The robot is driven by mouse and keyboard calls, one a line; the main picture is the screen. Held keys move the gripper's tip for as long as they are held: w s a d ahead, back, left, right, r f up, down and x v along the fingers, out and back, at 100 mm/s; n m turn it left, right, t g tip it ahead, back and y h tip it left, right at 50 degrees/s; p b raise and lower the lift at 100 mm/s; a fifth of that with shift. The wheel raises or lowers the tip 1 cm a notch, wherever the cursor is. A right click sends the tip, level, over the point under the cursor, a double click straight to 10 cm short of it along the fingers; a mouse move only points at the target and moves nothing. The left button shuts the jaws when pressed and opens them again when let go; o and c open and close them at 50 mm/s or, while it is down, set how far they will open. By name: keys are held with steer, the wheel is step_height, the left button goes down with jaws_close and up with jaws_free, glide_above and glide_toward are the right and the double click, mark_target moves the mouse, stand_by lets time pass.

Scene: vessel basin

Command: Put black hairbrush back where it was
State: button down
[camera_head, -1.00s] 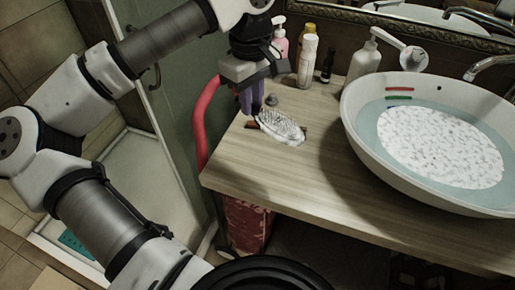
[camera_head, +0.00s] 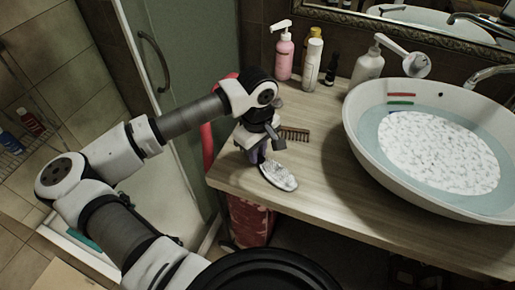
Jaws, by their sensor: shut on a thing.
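The hairbrush (camera_head: 279,177) shows at the left end of the wooden counter, near its front edge. Its bristle side looks pale and faces up; little black shows on it. My gripper (camera_head: 262,155) points down at the handle end of the brush and is shut on it. The gripper and wrist hide the handle and most of the grip. I cannot tell whether the brush touches the counter or is held just above it.
A brown comb (camera_head: 294,134) lies just behind the brush. A pink pump bottle (camera_head: 284,56), a white bottle (camera_head: 313,62), a small dark bottle (camera_head: 331,70) and a white pump bottle (camera_head: 368,68) stand along the back. The basin (camera_head: 353,122) fills the right. The front-middle counter (camera_head: 335,195) is clear.

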steer(key=c, duration=1.3)
jaws_free()
step_height(320, 180, up, 12)
steer(key=b, duration=0.3)
